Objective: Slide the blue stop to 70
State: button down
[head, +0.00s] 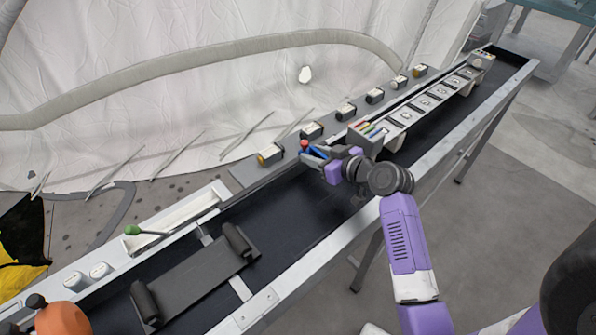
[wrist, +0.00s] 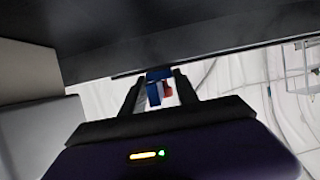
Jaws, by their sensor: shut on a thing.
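The blue stop (wrist: 154,92) sits between the two dark fingers of my gripper (wrist: 157,95) in the wrist view. The fingers are shut on it, one on each side. A small red part shows just beside the blue one. In the head view the blue stop (head: 313,151) is at the far edge of the long bench, with a red knob (head: 304,144) at its left. My gripper (head: 318,155) reaches it from the right, partly hiding it. No scale figures are readable, so the stop's position on the scale cannot be told.
A box with coloured strips (head: 369,130) stands close right of my gripper. Several small dark blocks (head: 311,131) line the far ledge. A green-knobbed lever (head: 133,230) and a dark roller frame (head: 195,278) are at left. The dark bench bed between is clear.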

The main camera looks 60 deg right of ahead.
jog(key=shift+s+d, duration=0.25)
jog(key=shift+d, duration=0.7)
jog(key=c, duration=0.9)
grip_release()
jog(key=shift+b+v, duration=0.6)
jog(key=shift+v, duration=3.25)
jog(key=shift+s, duration=0.1)
